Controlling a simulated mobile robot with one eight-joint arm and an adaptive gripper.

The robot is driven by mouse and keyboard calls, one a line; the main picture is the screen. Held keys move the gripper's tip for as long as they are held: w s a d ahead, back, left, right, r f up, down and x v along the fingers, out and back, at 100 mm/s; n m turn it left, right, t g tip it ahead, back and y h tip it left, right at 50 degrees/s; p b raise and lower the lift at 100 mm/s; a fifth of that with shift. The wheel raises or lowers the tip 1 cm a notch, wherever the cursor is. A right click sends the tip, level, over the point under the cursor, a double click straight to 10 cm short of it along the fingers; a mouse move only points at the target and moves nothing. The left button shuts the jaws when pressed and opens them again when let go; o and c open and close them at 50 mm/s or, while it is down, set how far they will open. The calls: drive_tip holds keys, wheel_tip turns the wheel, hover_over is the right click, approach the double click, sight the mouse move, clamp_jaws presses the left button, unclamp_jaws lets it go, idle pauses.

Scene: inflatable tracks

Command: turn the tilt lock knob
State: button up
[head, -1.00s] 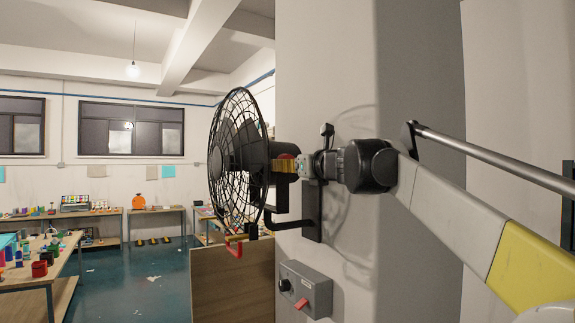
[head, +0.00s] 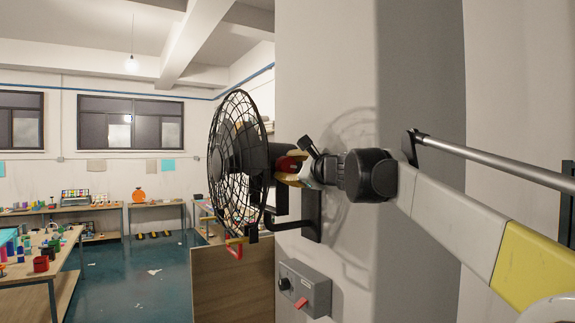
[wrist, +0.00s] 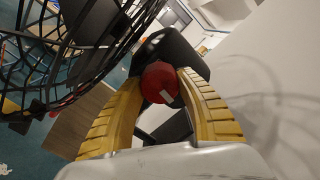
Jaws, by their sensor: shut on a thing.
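The tilt lock knob is round and red with a pale mark on its face; it sits between my finger pads in the wrist view (wrist: 158,80) and shows partly behind them in the head view (head: 289,163). It is at the rear of a black caged fan (head: 238,155) mounted on a pillar. My gripper (wrist: 161,84), with yellow ribbed fingers, is shut on the knob, one finger on each side. In the head view my gripper (head: 294,173) comes from the right and is rolled to a slant. The knob's far side and shaft are hidden.
The pillar (head: 335,60) stands close behind my wrist. The fan's black bracket (head: 311,218) is just below my gripper. A grey switch box (head: 315,283) with a round knob and a red switch is lower on the pillar. Workbenches (head: 48,264) stand far left.

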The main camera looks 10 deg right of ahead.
drive_tip(key=n, duration=0.4)
drive_tip(key=shift+r+p, duration=0.1)
drive_tip(key=shift+p, duration=0.3)
drive_tip(key=shift+n, duration=2.1)
drive_tip(key=o, duration=1.2)
drive_tip(key=shift+w, duration=0.15)
drive_tip(key=v, duration=1.2)
drive_tip(key=shift+d, duration=0.1)
